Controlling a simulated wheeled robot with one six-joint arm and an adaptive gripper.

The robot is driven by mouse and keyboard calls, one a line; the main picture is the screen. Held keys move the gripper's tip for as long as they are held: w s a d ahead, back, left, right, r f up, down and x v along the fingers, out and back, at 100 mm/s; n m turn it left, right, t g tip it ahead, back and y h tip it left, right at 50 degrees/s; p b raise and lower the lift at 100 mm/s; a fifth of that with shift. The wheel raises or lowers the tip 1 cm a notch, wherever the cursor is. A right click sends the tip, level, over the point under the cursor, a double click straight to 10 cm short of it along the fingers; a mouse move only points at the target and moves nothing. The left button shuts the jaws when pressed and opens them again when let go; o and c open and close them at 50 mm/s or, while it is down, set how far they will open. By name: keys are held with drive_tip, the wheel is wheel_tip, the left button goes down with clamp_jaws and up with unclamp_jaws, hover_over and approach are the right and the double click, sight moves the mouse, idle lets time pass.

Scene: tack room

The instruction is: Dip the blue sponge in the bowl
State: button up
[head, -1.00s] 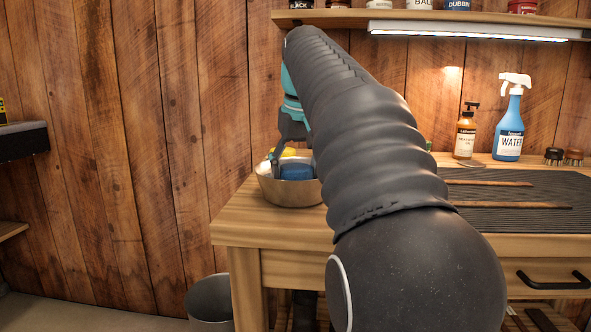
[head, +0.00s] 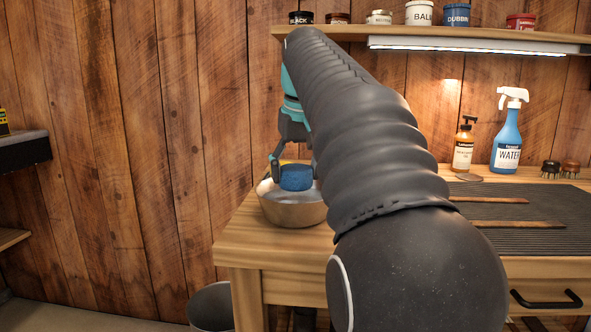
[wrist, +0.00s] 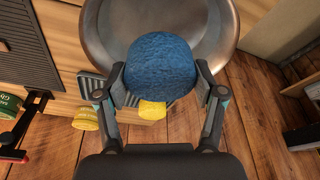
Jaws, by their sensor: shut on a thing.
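The bowl stands on the left end of the wooden bench (head: 240,248).
A yellow item (wrist: 152,110) shows just beyond the sponge in the wrist view. A ribbed dark mat (head: 540,232), a blue spray bottle (head: 507,138) and an amber bottle (head: 464,150) are to the right. A shelf (head: 440,36) with several tins hangs above. A grey bin (head: 211,304) stands at lower left.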

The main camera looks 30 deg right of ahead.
drive_tip(key=shift+r+p, duration=1.45)
drive_tip(key=shift+r, duration=3)
